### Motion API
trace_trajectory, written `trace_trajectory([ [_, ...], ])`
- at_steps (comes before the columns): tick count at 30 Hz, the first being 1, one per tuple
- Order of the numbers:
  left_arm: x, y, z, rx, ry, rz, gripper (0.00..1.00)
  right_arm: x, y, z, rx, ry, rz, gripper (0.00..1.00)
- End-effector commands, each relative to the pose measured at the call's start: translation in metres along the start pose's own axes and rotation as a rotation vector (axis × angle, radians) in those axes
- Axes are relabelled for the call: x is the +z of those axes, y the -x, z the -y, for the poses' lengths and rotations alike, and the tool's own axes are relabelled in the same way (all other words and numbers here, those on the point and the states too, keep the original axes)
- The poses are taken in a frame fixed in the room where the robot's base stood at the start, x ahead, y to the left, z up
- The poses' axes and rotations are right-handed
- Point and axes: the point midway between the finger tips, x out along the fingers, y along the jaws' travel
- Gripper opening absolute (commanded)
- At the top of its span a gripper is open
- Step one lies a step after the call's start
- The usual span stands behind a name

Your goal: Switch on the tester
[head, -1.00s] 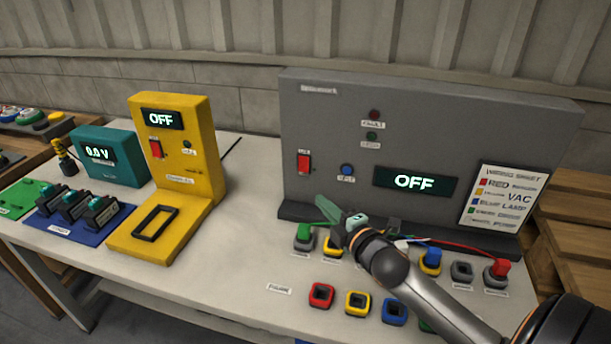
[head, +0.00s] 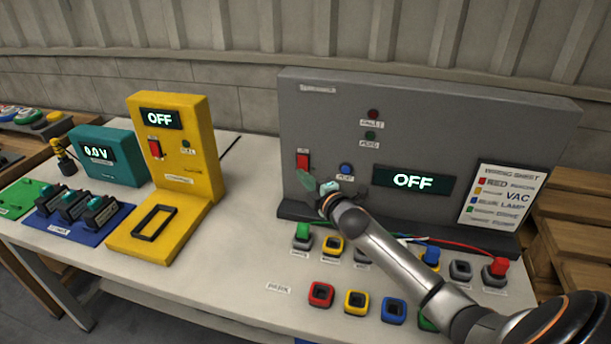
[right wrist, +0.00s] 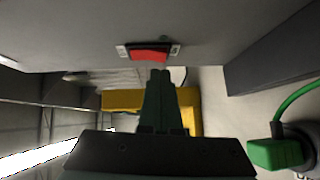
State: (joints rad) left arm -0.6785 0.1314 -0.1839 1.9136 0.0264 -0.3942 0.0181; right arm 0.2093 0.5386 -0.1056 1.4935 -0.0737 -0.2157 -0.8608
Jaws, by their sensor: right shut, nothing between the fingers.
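A grey panel (head: 430,120) with an OFF display (head: 413,181) stands on the table at the right. Its red rocker switch (head: 303,160) is on the left of its face, and in the right wrist view the switch (right wrist: 149,53) lies just beyond the fingertips. My right gripper (head: 306,177) is shut and empty, its fingertips (right wrist: 160,75) just below the switch; I cannot tell whether they touch it. A yellow box (head: 200,130) at the left also reads OFF and has its own red switch (head: 154,147). My left gripper is not in view.
A blue button (head: 346,169) sits right of the switch. Coloured sockets (head: 321,294) and plugs with wires line the table in front of the panel. A teal meter (head: 108,158) reads 0.0 V. The table between the yellow box and the panel is clear.

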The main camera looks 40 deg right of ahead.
Motion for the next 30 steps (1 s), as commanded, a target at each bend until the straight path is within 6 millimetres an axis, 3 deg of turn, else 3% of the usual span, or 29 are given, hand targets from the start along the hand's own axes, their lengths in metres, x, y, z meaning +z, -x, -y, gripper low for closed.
trace_trajectory([
  [30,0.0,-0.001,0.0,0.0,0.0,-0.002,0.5,0.013,-0.012,0.002,0.003,0.002,0.002,0.0],
])
